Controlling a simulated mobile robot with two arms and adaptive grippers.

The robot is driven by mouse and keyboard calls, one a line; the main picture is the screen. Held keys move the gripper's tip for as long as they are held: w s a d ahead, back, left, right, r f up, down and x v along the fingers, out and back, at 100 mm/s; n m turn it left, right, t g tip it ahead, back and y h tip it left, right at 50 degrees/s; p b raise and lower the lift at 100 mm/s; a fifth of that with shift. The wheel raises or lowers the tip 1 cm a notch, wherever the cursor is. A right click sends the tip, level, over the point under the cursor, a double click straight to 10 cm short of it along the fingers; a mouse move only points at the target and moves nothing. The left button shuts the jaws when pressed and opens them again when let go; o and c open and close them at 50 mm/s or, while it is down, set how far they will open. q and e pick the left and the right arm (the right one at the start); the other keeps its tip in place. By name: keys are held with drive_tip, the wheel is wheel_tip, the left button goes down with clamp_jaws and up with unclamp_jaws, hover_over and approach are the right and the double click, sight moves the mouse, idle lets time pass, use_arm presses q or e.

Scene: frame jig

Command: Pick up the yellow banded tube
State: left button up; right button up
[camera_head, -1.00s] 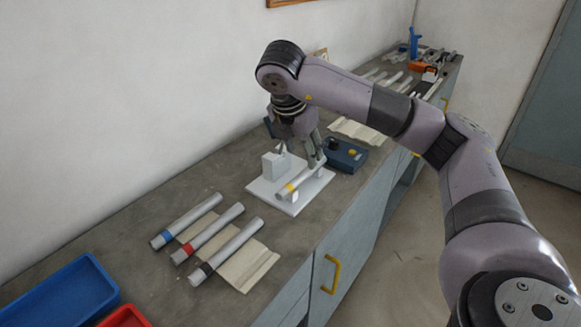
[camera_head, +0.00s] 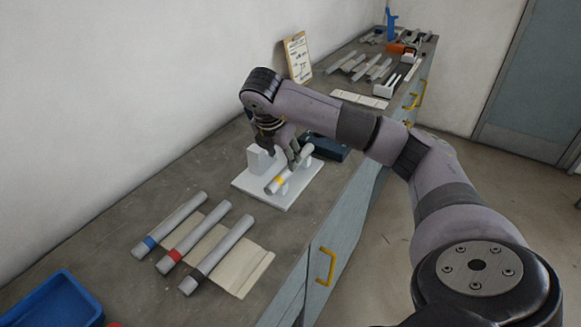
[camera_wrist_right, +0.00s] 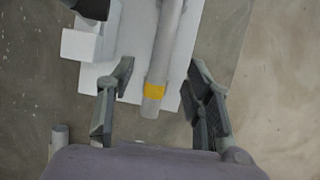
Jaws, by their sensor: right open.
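The yellow banded tube (camera_head: 304,152) is grey with a yellow band near its near end. It lies on supports of a white jig plate (camera_head: 294,198). It also shows in the right wrist view (camera_wrist_right: 168,38), running up between the fingers, with its band near the bottom. My right gripper (camera_head: 293,159) is at the tube, hiding part of its middle in the head view. In the wrist view the right gripper (camera_wrist_right: 160,70) is open, one finger on each side of the tube with gaps between. My left gripper is not in view.
A white block (camera_head: 262,160) stands on the jig beside the tube. Blue-, red- and black-banded tubes (camera_head: 205,247) lie on a cloth nearer. A blue tray (camera_head: 52,305) is at lower left. A dark blue box (camera_head: 328,147) sits behind the jig. A clipboard (camera_head: 298,58) leans on the wall.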

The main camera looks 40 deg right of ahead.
drive_tip(key=shift+d+f, duration=0.25)
drive_tip(key=shift+f, duration=0.25)
drive_tip(key=shift+d+f+p, duration=0.2)
drive_tip(key=shift+f+p, duration=0.1)
drive_tip(key=shift+p, duration=0.05)
drive_tip(key=p+x, duration=0.1)
drive_tip(key=x, duration=0.2)
drive_tip(key=shift+d+f, duration=0.15)
drive_tip(key=shift+f, duration=0.15)
drive_tip(key=shift+w+d+f+p, duration=0.15)
drive_tip(key=shift+f+p, duration=0.15)
drive_tip(key=shift+f, duration=0.1)
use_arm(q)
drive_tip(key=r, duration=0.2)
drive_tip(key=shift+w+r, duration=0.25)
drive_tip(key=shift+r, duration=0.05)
use_arm(e)
drive_tip(key=shift+c, duration=0.6)
clamp_jaws()
